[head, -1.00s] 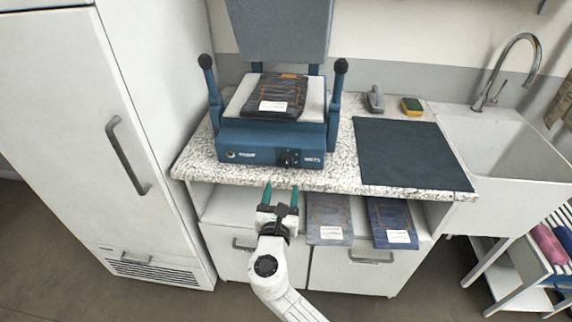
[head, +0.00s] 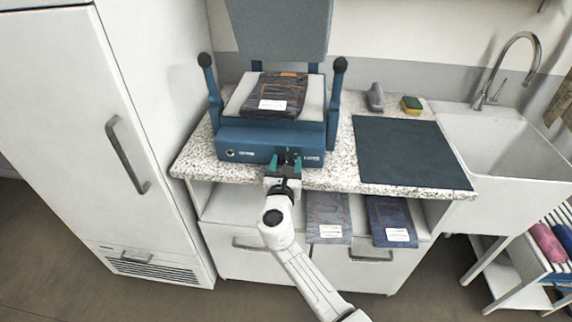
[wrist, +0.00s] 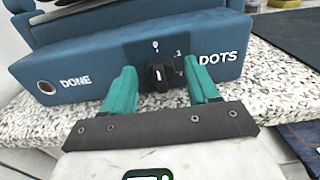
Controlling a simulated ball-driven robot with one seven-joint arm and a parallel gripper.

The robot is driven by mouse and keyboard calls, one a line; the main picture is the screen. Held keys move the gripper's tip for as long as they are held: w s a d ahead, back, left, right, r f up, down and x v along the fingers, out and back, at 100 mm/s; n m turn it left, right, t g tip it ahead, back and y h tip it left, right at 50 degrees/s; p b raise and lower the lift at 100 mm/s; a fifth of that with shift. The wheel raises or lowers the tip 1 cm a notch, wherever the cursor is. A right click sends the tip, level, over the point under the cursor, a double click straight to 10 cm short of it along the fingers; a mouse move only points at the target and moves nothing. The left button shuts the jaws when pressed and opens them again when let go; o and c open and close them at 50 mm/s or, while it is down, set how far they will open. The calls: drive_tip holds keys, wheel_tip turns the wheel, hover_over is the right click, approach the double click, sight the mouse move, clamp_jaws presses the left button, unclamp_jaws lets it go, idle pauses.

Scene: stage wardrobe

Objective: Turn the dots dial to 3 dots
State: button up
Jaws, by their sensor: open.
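The dots dial (wrist: 160,72) is a small black knob on a dark panel on the front of the blue press (head: 240,142), beside the white word DOTS. In the wrist view a white mark shows above it and small marks to its right; I cannot read its setting. My gripper (head: 286,160) has teal fingers and is open. In the wrist view, the fingers (wrist: 163,82) stand on the left and right of the dial, with gaps visible. In the head view my gripper hides the dial.
A dark folded garment (head: 275,92) lies on the press's pale bed, under the raised upper plate (head: 280,30). Lever arms stand at both sides. A dark mat (head: 405,155) lies right on the speckled counter (head: 195,158). Packets (head: 328,215) sit on the shelf below.

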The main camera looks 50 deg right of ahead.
drive_tip(key=c, duration=1)
